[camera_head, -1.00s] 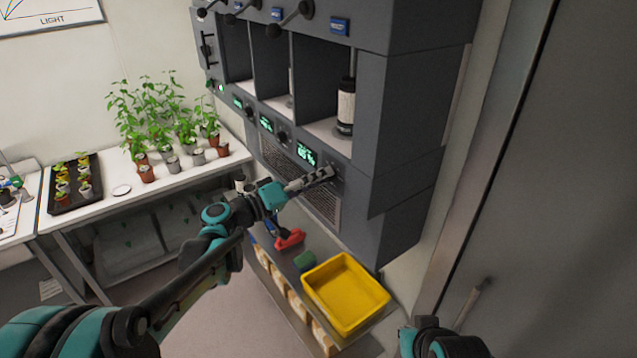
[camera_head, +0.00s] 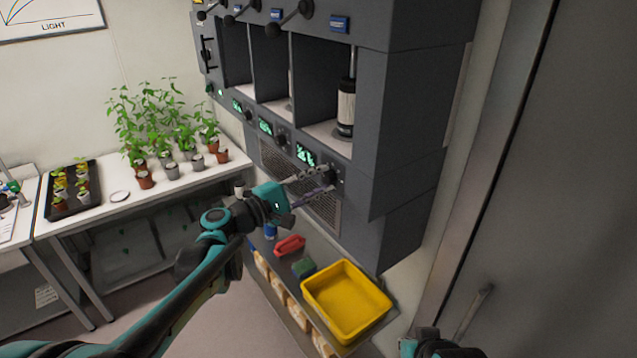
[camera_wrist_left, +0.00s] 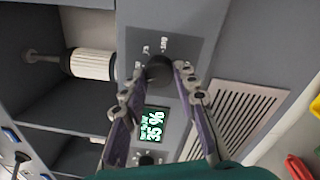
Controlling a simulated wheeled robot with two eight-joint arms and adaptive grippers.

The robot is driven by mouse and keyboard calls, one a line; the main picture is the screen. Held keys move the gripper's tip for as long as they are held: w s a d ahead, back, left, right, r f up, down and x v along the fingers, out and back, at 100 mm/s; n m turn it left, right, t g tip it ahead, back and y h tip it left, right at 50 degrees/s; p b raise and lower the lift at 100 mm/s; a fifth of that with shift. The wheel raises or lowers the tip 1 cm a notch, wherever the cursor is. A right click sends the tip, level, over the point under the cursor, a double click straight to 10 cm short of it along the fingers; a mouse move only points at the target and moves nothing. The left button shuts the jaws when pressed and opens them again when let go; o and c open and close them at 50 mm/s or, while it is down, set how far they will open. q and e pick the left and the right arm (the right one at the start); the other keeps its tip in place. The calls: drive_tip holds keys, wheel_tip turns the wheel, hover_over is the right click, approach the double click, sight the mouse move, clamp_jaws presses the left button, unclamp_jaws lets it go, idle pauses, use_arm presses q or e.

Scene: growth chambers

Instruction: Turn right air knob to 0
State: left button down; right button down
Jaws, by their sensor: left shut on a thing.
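The right air knob (camera_wrist_left: 158,70) is dark and round, on the grey panel beside a green display (camera_wrist_left: 152,128) that reads about 35 %. In the wrist view my left gripper (camera_wrist_left: 163,80) has one finger on each side of the knob and is shut on it. In the head view the left gripper (camera_head: 329,179) is at the chamber's front panel, right below the rightmost display (camera_head: 306,155); its fingers partly hide the knob there. The knob's pointer is not clear. Of my right arm only a part shows at the bottom edge, without fingers.
A vent grille (camera_head: 322,207) lies below the panel. Below it a shelf holds a yellow bin (camera_head: 346,297), a red object (camera_head: 290,245) and a green block (camera_head: 303,267). A white cylinder (camera_head: 346,106) stands in the right chamber. Potted plants (camera_head: 170,150) stand on the left table.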

use_arm(q)
drive_tip(key=n, duration=0.5)
drive_tip(key=shift+n, duration=0.4)
drive_tip(key=n, duration=0.5)
drive_tip(key=shift+s+n+y, duration=0.1)
drive_tip(key=shift+n+y, duration=0.2)
drive_tip(key=shift+n, duration=0.4)
drive_tip(key=c, duration=1.2)
unclamp_jaws()
drive_tip(key=shift+d, duration=0.1)
drive_tip(key=shift+o, duration=0.2)
drive_tip(key=v, duration=1.2)
